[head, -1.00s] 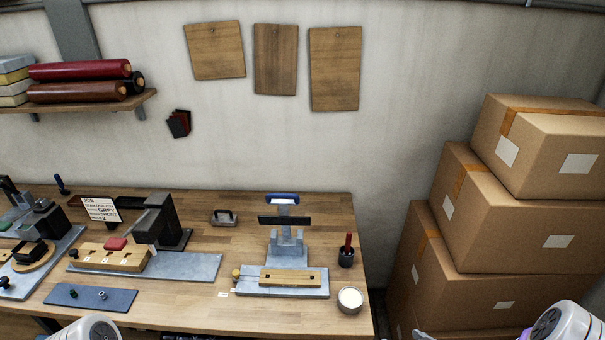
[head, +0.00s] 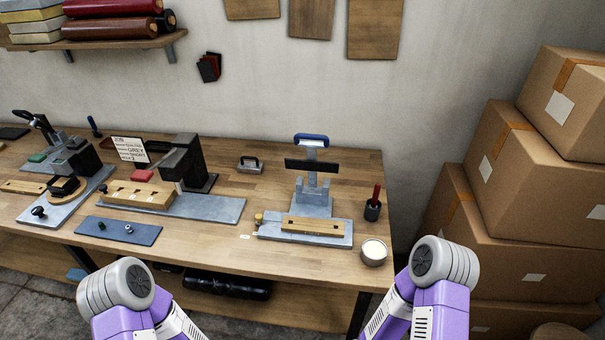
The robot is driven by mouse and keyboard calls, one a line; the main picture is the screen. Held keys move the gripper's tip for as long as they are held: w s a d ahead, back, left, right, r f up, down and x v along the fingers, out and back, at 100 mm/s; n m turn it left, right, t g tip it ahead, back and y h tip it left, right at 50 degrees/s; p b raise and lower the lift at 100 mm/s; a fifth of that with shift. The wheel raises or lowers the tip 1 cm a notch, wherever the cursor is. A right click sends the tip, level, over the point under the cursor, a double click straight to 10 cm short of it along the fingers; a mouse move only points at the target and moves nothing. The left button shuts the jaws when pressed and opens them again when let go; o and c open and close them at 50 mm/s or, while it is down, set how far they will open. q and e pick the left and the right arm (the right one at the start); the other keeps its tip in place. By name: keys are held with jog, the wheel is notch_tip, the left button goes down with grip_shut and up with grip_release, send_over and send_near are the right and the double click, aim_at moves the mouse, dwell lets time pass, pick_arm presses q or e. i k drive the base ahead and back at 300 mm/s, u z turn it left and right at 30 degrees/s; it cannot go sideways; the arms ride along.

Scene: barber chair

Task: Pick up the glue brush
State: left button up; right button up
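A red-handled tool (head: 376,192), which looks like the glue brush, stands upright in a small dark cup (head: 372,211) at the right end of the workbench in the head view. Its lower end is hidden inside the cup. A round pot with white contents (head: 373,252) stands in front of it near the bench's front right corner. Parts of both my arms show at the bottom of the view, short of the bench. Neither of my grippers is in view.
A press with a blue handle (head: 312,200) stands left of the cup. A second black press (head: 188,165) and a blue-grey mat (head: 118,230) are further left. Stacked cardboard boxes (head: 500,240) stand right of the workbench (head: 215,265). Bare wood lies around the cup.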

aim_at(377, 187)
jog(key=k, duration=1.25)
jog(key=z, duration=1)
jog(key=i, duration=1.85)
jog(key=u, duration=0.55)
